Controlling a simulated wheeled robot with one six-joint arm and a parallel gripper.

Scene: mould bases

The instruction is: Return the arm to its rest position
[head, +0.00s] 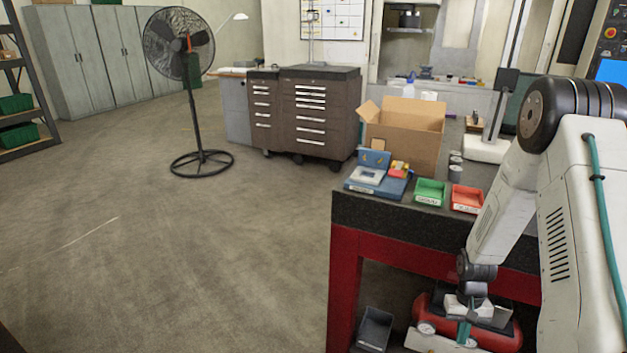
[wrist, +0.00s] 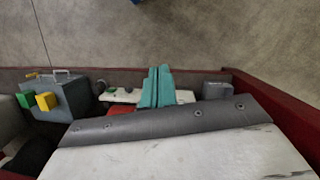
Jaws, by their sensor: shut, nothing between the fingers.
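My gripper (head: 464,334) hangs low in front of the workbench, at the lower right of the head view, with my arm folded down to it from the right. In the wrist view its two teal fingers (wrist: 156,88) lie side by side, shut, with nothing between them. In the head view the fingers are small, in front of a red machine (head: 432,312) under the bench.
The workbench (head: 400,220) has a dark top and red frame. On it stand a cardboard box (head: 405,135), a blue fixture (head: 385,186), a green bin (head: 430,191) and a red bin (head: 466,198). A grey bin (head: 375,328) sits below. Open floor lies left, around a fan (head: 180,45).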

